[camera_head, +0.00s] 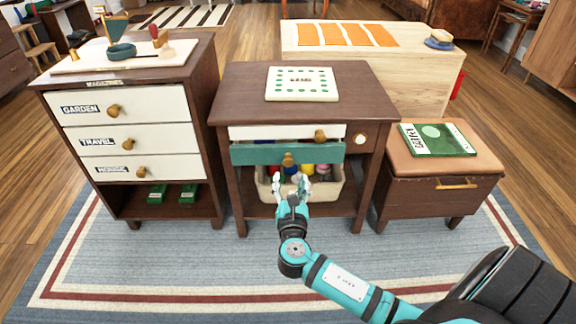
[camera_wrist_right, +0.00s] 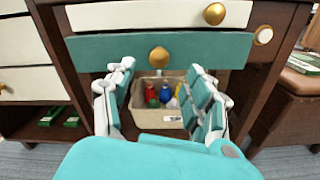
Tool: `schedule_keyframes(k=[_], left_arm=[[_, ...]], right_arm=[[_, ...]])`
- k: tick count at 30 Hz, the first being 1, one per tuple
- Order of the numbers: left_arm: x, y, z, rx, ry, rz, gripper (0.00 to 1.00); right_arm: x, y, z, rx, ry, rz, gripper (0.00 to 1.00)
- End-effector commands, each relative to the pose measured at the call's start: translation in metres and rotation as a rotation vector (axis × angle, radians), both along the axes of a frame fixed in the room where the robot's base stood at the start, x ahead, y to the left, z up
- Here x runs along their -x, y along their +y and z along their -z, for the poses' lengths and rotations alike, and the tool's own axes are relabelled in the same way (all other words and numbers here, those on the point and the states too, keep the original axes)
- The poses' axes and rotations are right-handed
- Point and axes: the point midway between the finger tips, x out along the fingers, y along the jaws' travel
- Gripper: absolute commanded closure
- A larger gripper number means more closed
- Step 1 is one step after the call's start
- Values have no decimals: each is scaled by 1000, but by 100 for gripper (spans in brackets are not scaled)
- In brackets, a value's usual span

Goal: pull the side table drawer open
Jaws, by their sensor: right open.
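The dark brown side table (camera_head: 226,110) stands in the middle, with a white drawer (camera_head: 270,132) above a teal drawer (camera_head: 255,154). The teal drawer front also fills the upper part of the right wrist view (camera_wrist_right: 210,48). Its round gold knob (camera_head: 288,160) shows in the wrist view (camera_wrist_right: 159,57), between and just beyond my fingertips. My right gripper (camera_head: 291,182) is open and empty, just below and in front of this knob. Its two fingers stand apart in the wrist view (camera_wrist_right: 160,78). I cannot tell whether they touch the drawer front. My left gripper is out of view.
A beige bin (camera_head: 328,190) with colourful bottles sits on the table's lower shelf, behind my gripper. A white board (camera_head: 301,84) lies on the tabletop. A labelled drawer cabinet (camera_head: 205,120) stands left, a brown ottoman (camera_head: 440,182) right. The rug (camera_head: 180,262) in front is clear.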

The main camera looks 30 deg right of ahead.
Motion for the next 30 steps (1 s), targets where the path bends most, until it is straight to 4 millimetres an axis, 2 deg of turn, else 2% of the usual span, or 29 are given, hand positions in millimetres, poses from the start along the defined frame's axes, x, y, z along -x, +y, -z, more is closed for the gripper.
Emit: schedule_keyframes(k=[1, 5, 12, 18, 26, 30], left_arm=[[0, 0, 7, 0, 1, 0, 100], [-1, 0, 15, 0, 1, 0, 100], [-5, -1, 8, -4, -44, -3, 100], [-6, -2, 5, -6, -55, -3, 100], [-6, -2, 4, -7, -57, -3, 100], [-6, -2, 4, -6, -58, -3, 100]], right_arm=[[-11, -7, 2, 3, -4, 2, 46], [-35, -22, 2, 2, -3, 2, 46], [-67, -41, 2, 1, 0, 0, 46], [-77, -47, 1, 0, 1, 0, 46], [-77, -47, 0, 0, 1, 0, 46], [-77, -47, 1, 0, 1, 0, 64]])
